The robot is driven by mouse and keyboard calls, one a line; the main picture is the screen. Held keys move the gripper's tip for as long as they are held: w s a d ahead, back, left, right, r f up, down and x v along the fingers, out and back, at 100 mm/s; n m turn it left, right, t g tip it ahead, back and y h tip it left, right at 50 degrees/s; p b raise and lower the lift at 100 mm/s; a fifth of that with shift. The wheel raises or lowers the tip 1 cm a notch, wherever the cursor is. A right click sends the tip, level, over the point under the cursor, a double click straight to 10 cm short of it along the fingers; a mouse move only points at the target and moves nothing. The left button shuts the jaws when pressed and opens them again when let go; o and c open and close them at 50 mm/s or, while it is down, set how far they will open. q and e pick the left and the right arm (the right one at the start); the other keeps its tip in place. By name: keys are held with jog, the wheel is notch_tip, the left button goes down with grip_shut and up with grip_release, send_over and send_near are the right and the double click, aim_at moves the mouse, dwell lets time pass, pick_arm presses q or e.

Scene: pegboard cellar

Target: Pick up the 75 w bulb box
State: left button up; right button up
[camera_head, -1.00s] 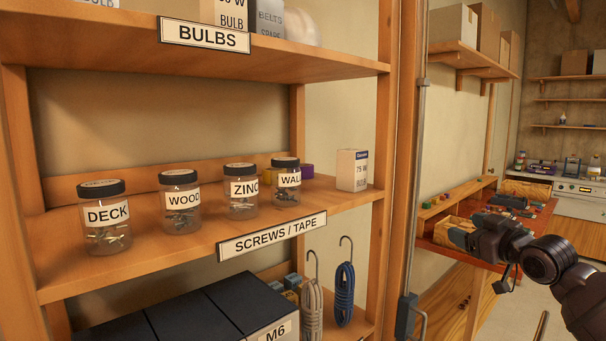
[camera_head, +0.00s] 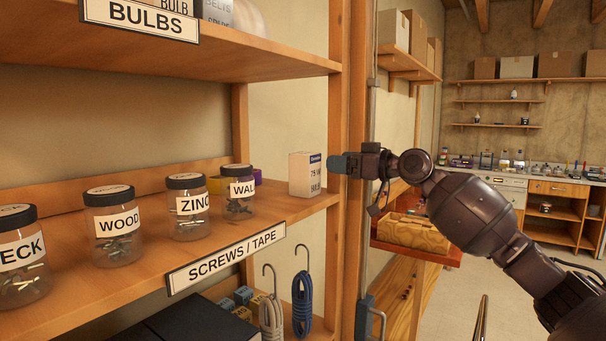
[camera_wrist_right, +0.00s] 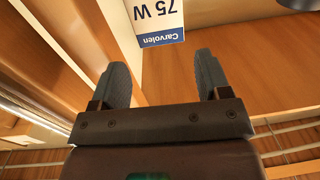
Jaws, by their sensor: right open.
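The 75 W bulb box (camera_head: 306,174) is a small white carton with a blue band. It stands upright at the right end of the middle shelf (camera_head: 150,262), right of the jars. My right gripper (camera_head: 338,164) is just right of the box in the head view, by the shelf's upright. In the right wrist view the box (camera_wrist_right: 158,18) shows upside down, beyond the fingertips. The right gripper's fingers (camera_wrist_right: 162,72) are apart with nothing between them. My left gripper is in neither view.
Several labelled jars stand on the same shelf; the WALL jar (camera_head: 238,192) is closest to the box. The shelf upright (camera_head: 350,90) is beside my right gripper. The upper BULBS shelf (camera_head: 240,62) is overhead. Two hooks with cords (camera_head: 302,300) hang below.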

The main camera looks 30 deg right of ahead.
aim_at(316, 156)
jog(key=shift+x, duration=1.25)
jog(key=p+x, duration=0.1)
jog(key=x, duration=0.1)
jog(key=r+x, duration=0.1)
jog(key=x, duration=0.1)
jog(key=shift+w+a+p, duration=0.15)
jog(key=shift+w+p, duration=0.05)
jog(key=shift+p, duration=0.2)
jog(key=shift+w+a+f, duration=0.15)
jog(key=shift+w, duration=0.15)
jog(key=c, duration=0.6)
